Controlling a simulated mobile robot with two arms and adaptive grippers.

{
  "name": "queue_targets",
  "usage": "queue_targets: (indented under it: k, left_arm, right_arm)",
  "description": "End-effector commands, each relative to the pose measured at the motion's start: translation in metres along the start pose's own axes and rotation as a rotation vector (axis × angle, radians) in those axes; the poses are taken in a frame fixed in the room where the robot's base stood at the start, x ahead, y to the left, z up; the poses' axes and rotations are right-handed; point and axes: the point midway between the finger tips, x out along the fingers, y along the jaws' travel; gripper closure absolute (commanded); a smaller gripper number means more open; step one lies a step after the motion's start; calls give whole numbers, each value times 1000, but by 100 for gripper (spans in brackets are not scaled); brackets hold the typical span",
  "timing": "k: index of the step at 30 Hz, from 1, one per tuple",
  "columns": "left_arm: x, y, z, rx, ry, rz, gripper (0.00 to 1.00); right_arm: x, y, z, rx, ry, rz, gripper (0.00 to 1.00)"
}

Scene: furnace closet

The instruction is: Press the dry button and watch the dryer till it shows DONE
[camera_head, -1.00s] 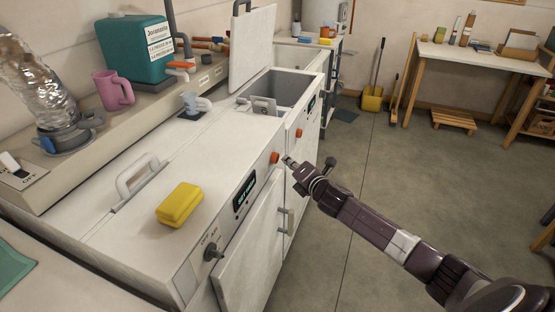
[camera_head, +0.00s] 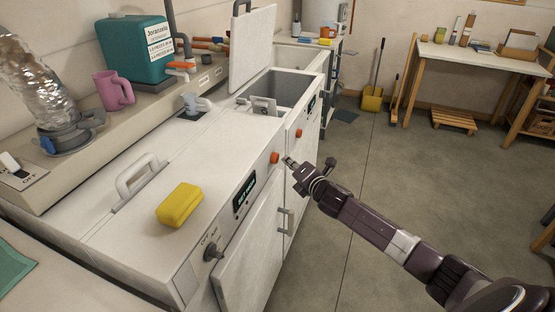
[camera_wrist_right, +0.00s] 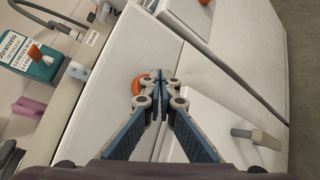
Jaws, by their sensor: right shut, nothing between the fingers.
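The dryer appears to be the near white machine, with a front panel (camera_head: 196,270) along its edge. An orange-red button (camera_head: 275,157) sits at that panel's far end, beside a dark display (camera_head: 244,191) with small glowing teal characters too small to read. My right gripper (camera_head: 288,161) is shut and empty, its tips just in front and to the right of this button, with a small gap in the head view. In the right wrist view the shut fingers (camera_wrist_right: 159,78) partly cover the orange button (camera_wrist_right: 137,86); contact cannot be told there. My left gripper is not in view.
A second machine with a raised lid (camera_head: 252,48) and its own orange button (camera_head: 299,133) stands beyond. A yellow sponge-like block (camera_head: 179,204) and a handle (camera_head: 137,176) are on the near top.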

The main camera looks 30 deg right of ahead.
Motion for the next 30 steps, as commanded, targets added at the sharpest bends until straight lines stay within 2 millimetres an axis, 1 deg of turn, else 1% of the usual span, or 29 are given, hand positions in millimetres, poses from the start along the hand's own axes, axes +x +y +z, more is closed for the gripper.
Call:
queue_targets:
  k: [7, 15, 30]
  left_arm:
    - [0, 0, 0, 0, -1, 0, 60]
    - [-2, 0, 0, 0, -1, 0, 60]
    - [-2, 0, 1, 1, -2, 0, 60]
  right_arm:
    - [0, 1, 0, 0, 0, 0, 100]
    - [6, 5, -4, 1, 0, 0, 100]
    - [7, 5, -5, 0, 0, 0, 100]
